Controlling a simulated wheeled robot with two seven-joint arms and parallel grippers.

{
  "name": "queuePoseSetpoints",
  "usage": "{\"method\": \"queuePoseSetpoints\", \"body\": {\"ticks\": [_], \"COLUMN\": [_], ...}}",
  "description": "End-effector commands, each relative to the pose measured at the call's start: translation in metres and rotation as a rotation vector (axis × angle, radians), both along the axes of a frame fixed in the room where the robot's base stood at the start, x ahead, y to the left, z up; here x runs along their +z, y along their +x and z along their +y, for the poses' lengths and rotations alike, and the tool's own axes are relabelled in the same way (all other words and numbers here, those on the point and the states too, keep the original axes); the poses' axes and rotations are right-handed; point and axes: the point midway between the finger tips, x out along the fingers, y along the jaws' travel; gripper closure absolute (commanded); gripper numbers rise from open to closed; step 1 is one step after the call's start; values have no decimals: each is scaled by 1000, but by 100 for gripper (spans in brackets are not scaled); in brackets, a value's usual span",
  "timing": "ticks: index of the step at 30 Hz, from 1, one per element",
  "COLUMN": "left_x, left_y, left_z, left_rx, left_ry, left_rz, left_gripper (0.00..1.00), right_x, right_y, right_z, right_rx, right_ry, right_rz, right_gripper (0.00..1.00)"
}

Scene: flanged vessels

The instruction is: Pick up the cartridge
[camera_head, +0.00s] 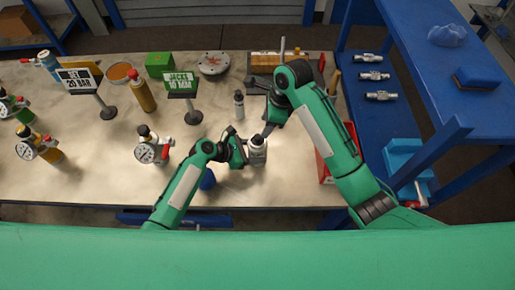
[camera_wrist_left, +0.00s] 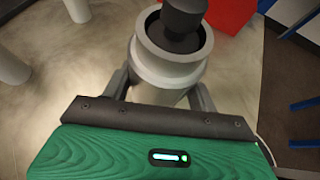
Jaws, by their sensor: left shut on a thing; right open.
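A light grey flanged vessel (camera_head: 257,156) stands on the bench in front of me. My left gripper (camera_head: 247,152) is shut around its body, and in the left wrist view the fingers show on both sides of the vessel (camera_wrist_left: 162,72). A dark stepped cylinder (camera_wrist_left: 183,20), which looks like the cartridge, sits in the vessel's round mouth. Its lower end is hidden inside. My right gripper (camera_head: 268,128) is open just above and behind the vessel, pointing down toward it. I cannot tell whether it touches the cylinder.
A small grey bottle (camera_head: 239,105) stands behind the vessel. A red tray (camera_head: 324,166) lies to the right, partly behind my right arm. Gauge vessels (camera_head: 150,150), sign stands (camera_head: 181,84) and a green box (camera_head: 159,64) stand left and back. A blue ball (camera_head: 207,180) lies near my left arm.

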Motion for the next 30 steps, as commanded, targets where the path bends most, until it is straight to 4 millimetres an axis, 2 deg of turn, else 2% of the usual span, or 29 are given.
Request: {"method": "queuePoseSetpoints", "body": {"ticks": [3,8,16,20,26,30], "left_x": [-1,-1,-1,-1,-1,-1], "left_y": [-1,-1,-1,-1,-1,-1], "left_z": [0,0,0,0,0,0], "left_rx": [0,0,0,0,0,0], "left_ry": [0,0,0,0,0,0], "left_rz": [2,2,2,2,2,2], "left_gripper": [59,59,59,59,59,59], "right_x": [-13,-24,-60,-67,-67,-67], "right_y": [1,1,1,2,2,2], "right_z": [4,8,20,22,22,23], "right_rx": [0,1,1,0,0,1], "right_ry": [0,-1,-2,0,0,0], "right_rz": [0,-1,0,-2,-2,-3], "right_gripper": [52,52,52,52,52,80]}}
